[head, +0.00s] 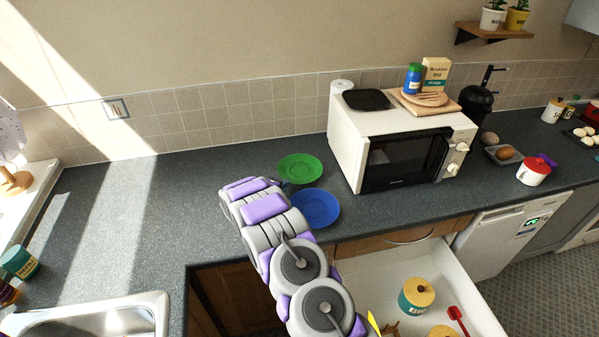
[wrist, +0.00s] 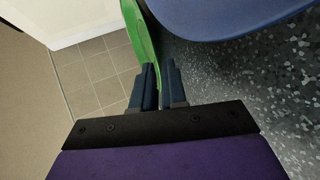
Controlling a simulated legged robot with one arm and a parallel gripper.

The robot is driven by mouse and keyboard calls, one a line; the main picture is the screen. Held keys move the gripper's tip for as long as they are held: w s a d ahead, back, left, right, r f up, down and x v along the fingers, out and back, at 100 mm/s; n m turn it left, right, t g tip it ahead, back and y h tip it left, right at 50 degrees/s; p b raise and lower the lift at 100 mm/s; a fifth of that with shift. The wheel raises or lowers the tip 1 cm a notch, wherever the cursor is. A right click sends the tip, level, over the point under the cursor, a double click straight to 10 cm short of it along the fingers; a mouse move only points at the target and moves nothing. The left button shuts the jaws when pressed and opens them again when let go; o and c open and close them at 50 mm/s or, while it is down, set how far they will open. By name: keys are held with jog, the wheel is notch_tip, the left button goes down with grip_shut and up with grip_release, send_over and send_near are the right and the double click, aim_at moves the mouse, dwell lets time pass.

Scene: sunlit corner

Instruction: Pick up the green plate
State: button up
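The green plate (head: 300,168) is on the dark counter, in front of the tiled wall and left of the microwave. In the wrist view, the green plate (wrist: 139,28) shows nearly edge-on at the top, and its rim runs down between my fingertips. My gripper (wrist: 158,72) has its two dark fingers close together, with the rim in the narrow gap. In the head view my arm covers the fingers, and the plate looks about level.
A blue plate (head: 316,208) lies just in front of the green one; it also shows close by in the wrist view (wrist: 220,15). The white microwave (head: 345,146) stands to the right. An open drawer (head: 375,270) juts out below.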

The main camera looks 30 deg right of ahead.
jog(key=x, duration=0.3)
jog(key=shift+w+d+f, duration=0.1)
jog(key=shift+w+d, duration=0.15)
jog(key=shift+d, duration=0.05)
jog(key=shift+a, duration=0.1)
jog(key=shift+c, duration=0.4)
grip_shut()
